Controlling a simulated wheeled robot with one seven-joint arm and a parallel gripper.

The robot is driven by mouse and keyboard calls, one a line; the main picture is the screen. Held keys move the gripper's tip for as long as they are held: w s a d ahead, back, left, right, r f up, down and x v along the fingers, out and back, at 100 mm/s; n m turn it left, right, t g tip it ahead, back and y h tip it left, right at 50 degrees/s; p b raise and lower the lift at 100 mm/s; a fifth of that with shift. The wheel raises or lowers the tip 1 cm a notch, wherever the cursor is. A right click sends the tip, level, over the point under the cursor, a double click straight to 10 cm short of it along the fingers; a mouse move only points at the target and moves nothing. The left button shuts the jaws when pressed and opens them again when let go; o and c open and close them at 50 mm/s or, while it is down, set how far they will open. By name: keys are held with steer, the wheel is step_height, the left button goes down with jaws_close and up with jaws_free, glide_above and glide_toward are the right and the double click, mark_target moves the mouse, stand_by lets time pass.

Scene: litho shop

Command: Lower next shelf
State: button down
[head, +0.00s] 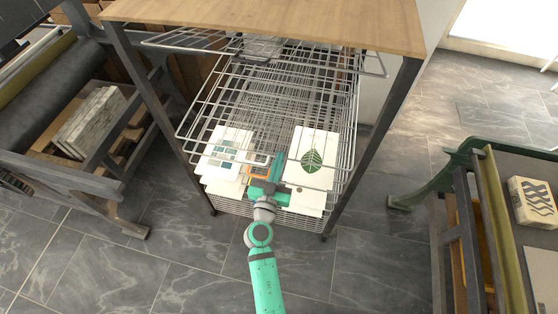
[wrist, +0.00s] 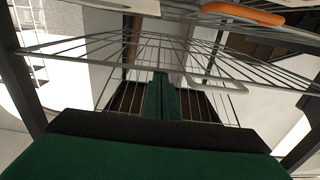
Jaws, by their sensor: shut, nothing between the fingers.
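A drying rack with a stack of wire shelves (head: 270,95) stands in front of me in the head view. Several upper shelves are bare and sit at different heights. Lower shelves carry a print with teal squares (head: 225,146) and a print with a green leaf (head: 312,162). An orange grip (head: 257,175) shows on a shelf's front edge, beside my gripper (head: 277,166). In the wrist view, the orange grip (wrist: 235,12) is above and to the right of my shut, empty fingers (wrist: 161,95). Wires fan out beyond the fingers; I cannot tell whether they touch.
A wooden top (head: 270,22) covers the rack, with dark posts (head: 385,120) at its sides. A press with a dark roller (head: 60,90) stands at left. A green-framed press (head: 470,170) stands at right. Grey tiled floor (head: 370,265) is free in front.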

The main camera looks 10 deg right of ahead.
steer(key=s+a+f+n+g+y, duration=0.15)
steer(key=s+a, duration=0.25)
steer(key=s, duration=0.4)
steer(key=s+a+f+n+y, duration=0.1)
steer(key=s+a+f+y, duration=0.2)
steer(key=s, duration=0.5)
steer(key=s+a+f+n+y, duration=0.1)
steer(key=s+a+n+y, duration=0.1)
steer(key=s+a, duration=0.45)
steer(key=s+r+y, duration=0.1)
steer(key=s+r, duration=0.3)
steer(key=s, duration=0.3)
steer(key=s+r+n+y, duration=0.1)
steer(key=s+r, duration=0.4)
steer(key=s, duration=0.3)
steer(key=shift+d+r+t, duration=0.2)
steer(key=shift+d+t, duration=0.15)
steer(key=shift+d, duration=0.1)
